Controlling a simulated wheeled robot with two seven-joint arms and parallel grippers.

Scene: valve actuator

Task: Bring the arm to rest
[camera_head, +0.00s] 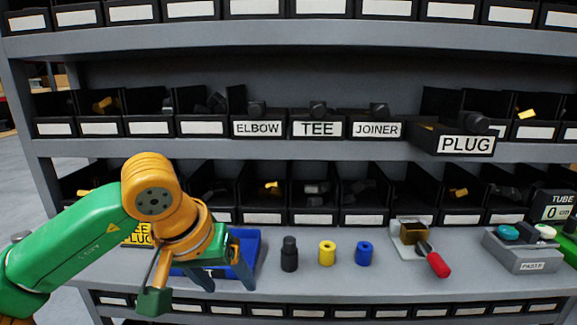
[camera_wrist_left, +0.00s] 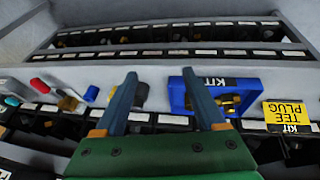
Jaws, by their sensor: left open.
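My left arm comes in from the left in the head view. Its gripper (camera_head: 229,284) points down over the shelf counter, in front of the blue kit tray. In the left wrist view the two fingers (camera_wrist_left: 160,76) are apart with nothing held between them. The blue tray (camera_head: 252,241) is partly hidden by the gripper in the head view. In the left wrist view the tray (camera_wrist_left: 254,80) holds brass-coloured parts, and one finger overlaps it. My right gripper is in neither view.
A black fitting (camera_head: 289,255), a yellow cylinder (camera_head: 327,254) and a blue cylinder (camera_head: 364,254) stand right of the gripper. Farther right are a red-handled device (camera_head: 437,262) and a button box (camera_head: 522,252). Labelled bins line the shelves behind; the PLUG bin (camera_head: 466,145) juts out.

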